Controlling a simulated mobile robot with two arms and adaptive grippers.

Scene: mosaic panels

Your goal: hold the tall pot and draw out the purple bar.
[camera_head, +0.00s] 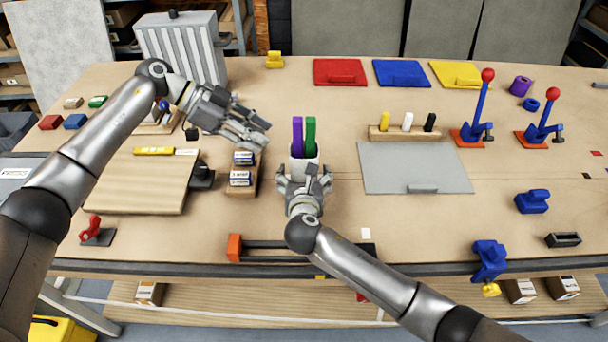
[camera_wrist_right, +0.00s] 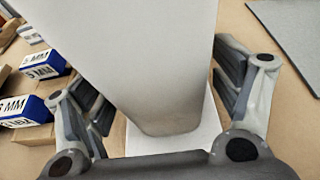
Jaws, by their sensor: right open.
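The tall pot (camera_head: 303,168) is white and stands upright near the middle of the table. The purple bar (camera_head: 297,136) sticks up out of it, beside a green bar (camera_head: 310,135). My right gripper (camera_head: 305,180) is open at the near side of the pot. In the right wrist view the pot (camera_wrist_right: 140,60) stands between the spread fingers of that gripper (camera_wrist_right: 160,100), with a gap visible on the right side. My left gripper (camera_head: 262,133) is left of the bars, above the table, apart from them. Its fingers look spread and empty.
A wooden holder (camera_head: 237,187) with blue and white boxes (camera_head: 240,178) stands close left of the pot. A grey panel (camera_head: 415,167) lies to the right.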

